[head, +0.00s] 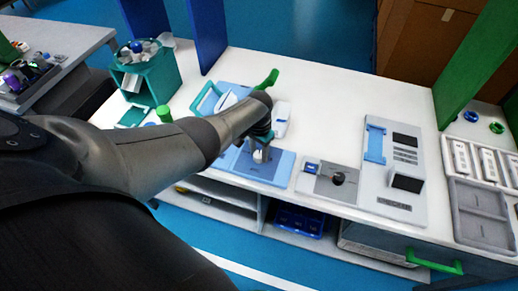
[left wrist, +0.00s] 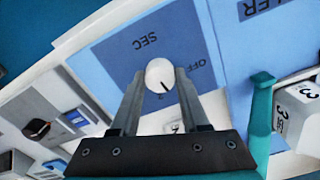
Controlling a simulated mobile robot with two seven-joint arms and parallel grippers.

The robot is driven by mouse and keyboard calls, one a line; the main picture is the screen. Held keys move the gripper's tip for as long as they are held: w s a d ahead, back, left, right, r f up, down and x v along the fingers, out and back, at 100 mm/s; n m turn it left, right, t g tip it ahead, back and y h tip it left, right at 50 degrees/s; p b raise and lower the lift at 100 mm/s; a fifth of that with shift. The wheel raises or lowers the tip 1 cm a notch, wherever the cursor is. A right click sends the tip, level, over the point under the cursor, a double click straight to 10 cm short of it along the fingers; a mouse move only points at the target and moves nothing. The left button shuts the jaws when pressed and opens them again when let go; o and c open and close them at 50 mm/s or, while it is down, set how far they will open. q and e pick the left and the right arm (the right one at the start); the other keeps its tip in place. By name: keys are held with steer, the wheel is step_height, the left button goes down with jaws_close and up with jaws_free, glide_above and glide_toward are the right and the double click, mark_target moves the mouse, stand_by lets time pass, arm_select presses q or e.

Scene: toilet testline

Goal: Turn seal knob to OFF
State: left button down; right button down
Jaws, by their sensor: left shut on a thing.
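The seal knob (left wrist: 159,74) is round and white with a dark pointer line. In the left wrist view it stands on a blue panel (left wrist: 120,52) marked SEC and OFF. Its pointer line lies on the lower right of its face in that view, while the OFF print is to its upper right. My left gripper (left wrist: 160,80) is shut on the knob, one finger on each side. In the head view the left gripper (head: 260,142) reaches down to the knob (head: 261,155) on the blue panel (head: 279,172). My right gripper is out of view.
A green lever (head: 267,80) rises behind the gripper. A grey plate with a dark knob (head: 338,178) and a panel with a blue handle (head: 375,144) stand to the right. A teal bin (head: 146,76) is at the left. Bare white table (head: 310,88) lies behind.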

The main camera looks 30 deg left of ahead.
arm_select(q)
steer(key=n+p, duration=0.1)
steer(key=n, duration=0.5)
steer(key=shift+n, duration=0.3)
steer(key=n, duration=0.6)
steer(key=shift+n, duration=0.4)
steer(key=shift+c, duration=2)
jaws_free()
steer(key=shift+r, duration=0.15)
